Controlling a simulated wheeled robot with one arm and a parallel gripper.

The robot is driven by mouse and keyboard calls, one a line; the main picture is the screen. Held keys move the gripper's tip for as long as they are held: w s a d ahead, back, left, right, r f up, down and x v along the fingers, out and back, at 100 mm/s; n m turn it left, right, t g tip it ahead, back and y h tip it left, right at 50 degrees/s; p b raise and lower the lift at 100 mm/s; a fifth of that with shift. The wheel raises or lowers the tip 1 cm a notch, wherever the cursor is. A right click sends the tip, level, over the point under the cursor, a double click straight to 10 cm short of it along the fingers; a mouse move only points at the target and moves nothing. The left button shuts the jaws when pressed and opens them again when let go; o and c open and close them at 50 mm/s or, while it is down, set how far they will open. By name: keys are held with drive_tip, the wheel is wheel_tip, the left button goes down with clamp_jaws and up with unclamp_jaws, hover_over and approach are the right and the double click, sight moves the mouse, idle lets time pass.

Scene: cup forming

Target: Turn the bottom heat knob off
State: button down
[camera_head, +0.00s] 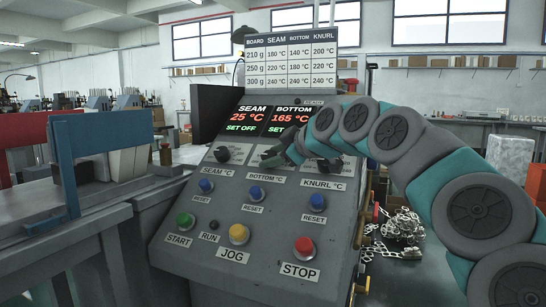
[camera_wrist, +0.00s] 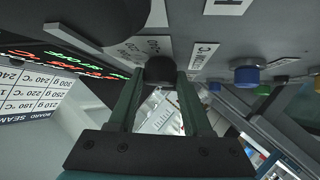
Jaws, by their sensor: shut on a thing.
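The grey control panel (camera_head: 204,250) fills the middle of the head view. A red display reads SEAM 25 °C, SET OFF, and BOTTOM 165 °C; the bottom set value (camera_head: 277,129) is partly hidden by my arm. My gripper (camera_head: 276,157) is at the middle knob, above the BOTTOM °C label (camera_head: 267,177). In the wrist view, its two green fingers (camera_wrist: 160,80) are shut on the black bottom heat knob (camera_wrist: 160,68), one on each side. The knob is mostly hidden in the head view, and its pointer cannot be read.
The black seam knob (camera_head: 222,155) is to the left and the knurl knob (camera_head: 327,165) to the right, partly behind my arm. Blue reset buttons (camera_head: 256,193) sit below. Lower are green start (camera_head: 185,221), yellow jog (camera_head: 239,234) and red stop (camera_head: 304,247) buttons.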

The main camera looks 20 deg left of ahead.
drive_tip(key=shift+n+g, duration=0.3)
idle(0.5)
drive_tip(key=shift+c, duration=1.6)
unclamp_jaws()
drive_tip(key=shift+d, duration=0.1)
drive_tip(key=b+v, duration=0.1)
drive_tip(key=v, duration=0.6)
drive_tip(key=shift+s+d+r, duration=0.2)
